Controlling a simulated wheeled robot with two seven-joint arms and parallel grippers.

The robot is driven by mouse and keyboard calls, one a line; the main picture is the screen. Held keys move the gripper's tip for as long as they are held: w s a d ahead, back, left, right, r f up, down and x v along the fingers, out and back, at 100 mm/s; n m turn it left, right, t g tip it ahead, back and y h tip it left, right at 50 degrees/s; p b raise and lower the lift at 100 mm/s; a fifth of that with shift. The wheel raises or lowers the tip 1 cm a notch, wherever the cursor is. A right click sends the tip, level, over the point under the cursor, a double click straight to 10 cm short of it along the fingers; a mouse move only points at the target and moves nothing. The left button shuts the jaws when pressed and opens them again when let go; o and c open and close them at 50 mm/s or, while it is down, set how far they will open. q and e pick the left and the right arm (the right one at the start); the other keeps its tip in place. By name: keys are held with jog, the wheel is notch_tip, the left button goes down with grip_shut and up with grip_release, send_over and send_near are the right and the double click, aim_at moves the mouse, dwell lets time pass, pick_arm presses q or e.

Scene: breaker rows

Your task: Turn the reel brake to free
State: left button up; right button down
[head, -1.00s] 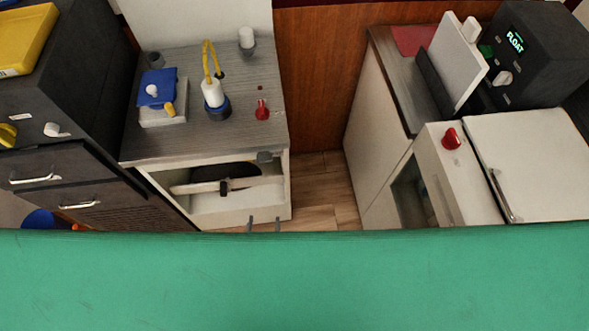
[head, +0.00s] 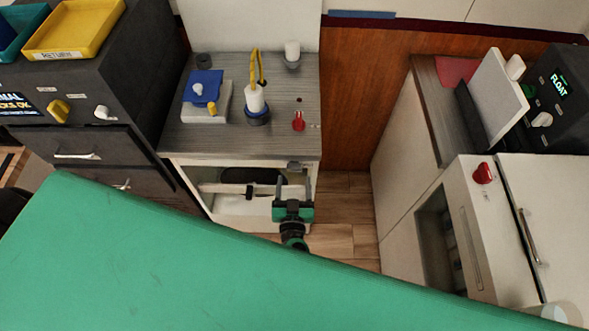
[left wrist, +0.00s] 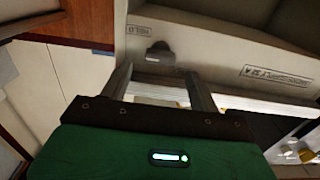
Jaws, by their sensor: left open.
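A small dark grey knob or lever (head: 295,166) sits at the upper right of the open cabinet's front, and it also shows in the left wrist view (left wrist: 158,53). A small upside-down label beside it seems to read HELD. I take it for the reel brake, but its name is not legible. My left gripper (head: 295,184) is open and empty, just below the knob in the head view. In the left wrist view its two fingers (left wrist: 159,76) reach toward the knob, apparently apart from it. My right gripper is not in view.
The open cabinet (head: 190,165) holds a pale bar with a dark disc behind it. Its counter carries a red knob (head: 298,122), a white cylinder with a yellow loop (head: 256,100) and a blue-topped box (head: 205,100). Another red knob (head: 483,173) is at right. Wooden floor (head: 345,205) lies between.

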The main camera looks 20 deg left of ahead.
aim_at(294, 170)
pick_arm(q)
jog(key=shift+x, duration=2.2)
jog(key=c, duration=1)
